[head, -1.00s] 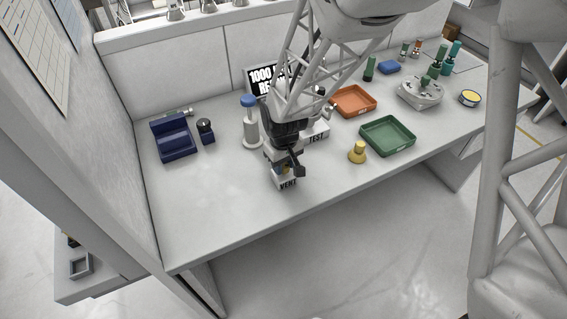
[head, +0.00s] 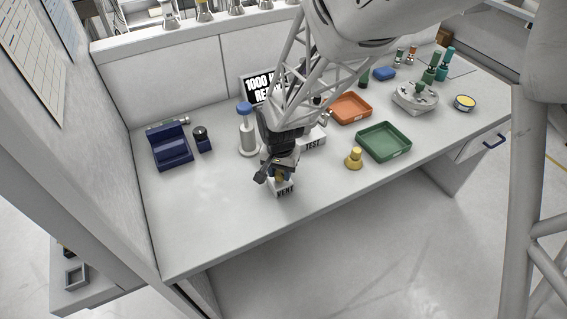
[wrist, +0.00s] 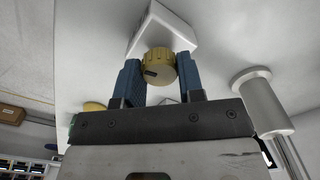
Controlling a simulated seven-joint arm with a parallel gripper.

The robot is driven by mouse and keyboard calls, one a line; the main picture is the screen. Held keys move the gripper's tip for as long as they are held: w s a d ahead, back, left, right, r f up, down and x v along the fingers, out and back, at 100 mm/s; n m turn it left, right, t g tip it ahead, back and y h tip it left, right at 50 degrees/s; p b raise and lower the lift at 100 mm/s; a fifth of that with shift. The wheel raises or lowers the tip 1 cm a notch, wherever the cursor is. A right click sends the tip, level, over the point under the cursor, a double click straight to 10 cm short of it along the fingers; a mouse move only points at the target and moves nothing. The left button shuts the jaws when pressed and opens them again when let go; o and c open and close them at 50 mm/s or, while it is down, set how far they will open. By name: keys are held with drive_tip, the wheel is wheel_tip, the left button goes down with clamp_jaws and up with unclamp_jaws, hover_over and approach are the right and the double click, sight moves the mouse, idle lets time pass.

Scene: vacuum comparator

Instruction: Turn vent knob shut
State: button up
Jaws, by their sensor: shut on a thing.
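The vent knob (wrist: 158,66) is a yellow ribbed cap with a dark mark, on the white VENT block (wrist: 165,28). In the head view the block (head: 286,189) stands near the table's front edge, and only a little of the yellow knob shows under my wrist. My gripper (wrist: 158,75) has a blue finger on each side of the knob and is shut on it. In the head view my gripper (head: 278,174) points down over the block, its fingertips mostly hidden.
Behind the gripper stand a blue-capped white cylinder (head: 247,138) and a white TEST block (head: 314,141). A yellow knobbed piece (head: 354,159), green tray (head: 384,141) and orange tray (head: 350,108) lie to the right. A navy holder (head: 171,151) stands left. The front-left table is clear.

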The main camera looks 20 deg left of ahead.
sight(281, 172)
drive_tip(key=shift+m, duration=0.8)
drive_tip(key=o, duration=0.9)
drive_tip(key=shift+r, duration=0.15)
drive_tip(key=shift+r, duration=3.8)
drive_tip(key=shift+d, duration=0.1)
